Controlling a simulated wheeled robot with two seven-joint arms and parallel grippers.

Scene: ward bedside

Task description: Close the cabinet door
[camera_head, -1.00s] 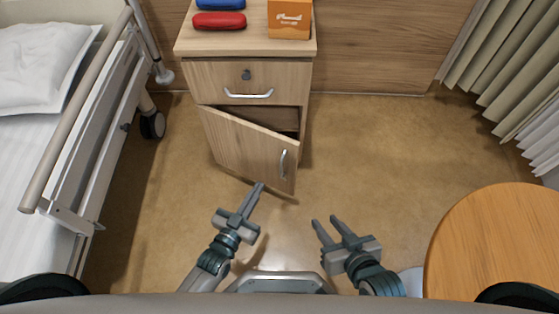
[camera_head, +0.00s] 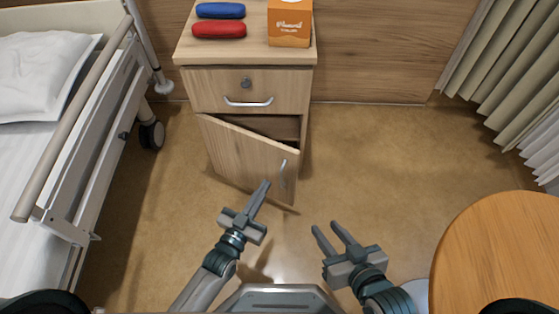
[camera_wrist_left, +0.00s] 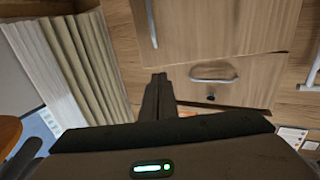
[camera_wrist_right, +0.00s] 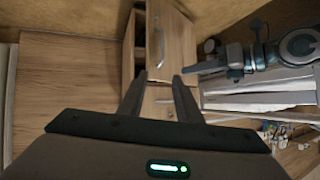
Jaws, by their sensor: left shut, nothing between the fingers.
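The bedside cabinet (camera_head: 247,90) has a wooden lower door (camera_head: 240,155) standing ajar, hinged at its left side. Its vertical metal handle (camera_head: 284,173) is near the free right edge; a dark gap shows above the door. My left gripper (camera_head: 267,184) is shut and empty, its tips in front of the door's lower part, left of the handle; contact cannot be told. In the left wrist view the shut fingers (camera_wrist_left: 158,78) point towards the cabinet, with the door (camera_wrist_left: 195,30) above. My right gripper (camera_head: 323,226) is open and empty, lower right of the door.
A drawer (camera_head: 248,90) above the door is shut. A blue case (camera_head: 220,10), a red case (camera_head: 219,30) and an orange box (camera_head: 289,24) stand on top. A bed (camera_head: 60,150) is at left, a round table (camera_head: 500,255) at right. Floor right of the cabinet is clear.

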